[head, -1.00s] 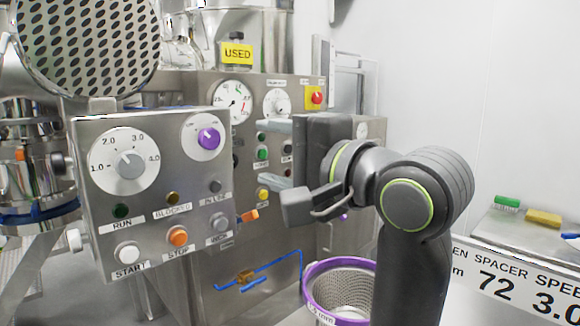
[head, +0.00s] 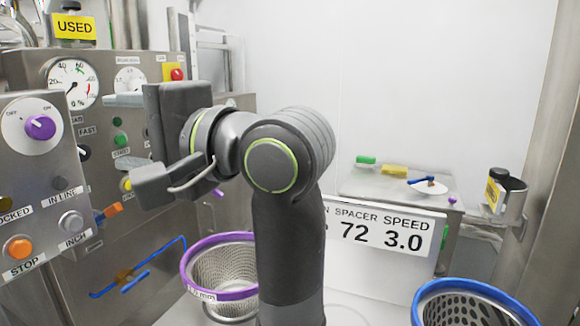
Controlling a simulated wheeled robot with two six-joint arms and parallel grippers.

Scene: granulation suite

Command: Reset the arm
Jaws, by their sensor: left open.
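My left arm rises from the bottom middle of the head view, bends at a dark grey elbow and reaches left. My left gripper (head: 130,138) is open and empty, with its two grey fingers pointing left. It is in front of the steel control panel (head: 110,225), near the green and yellow buttons. I cannot tell how far the fingertips are from the panel. My right gripper is not in view.
A purple-rimmed mesh basket (head: 188,268) stands left of my forearm. A blue-rimmed perforated screen (head: 432,296) is at the bottom right. A sign reading 72 3.0 (head: 420,232) stands before a steel side table (head: 352,183). A nearer control box (head: 40,170) is at the left edge.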

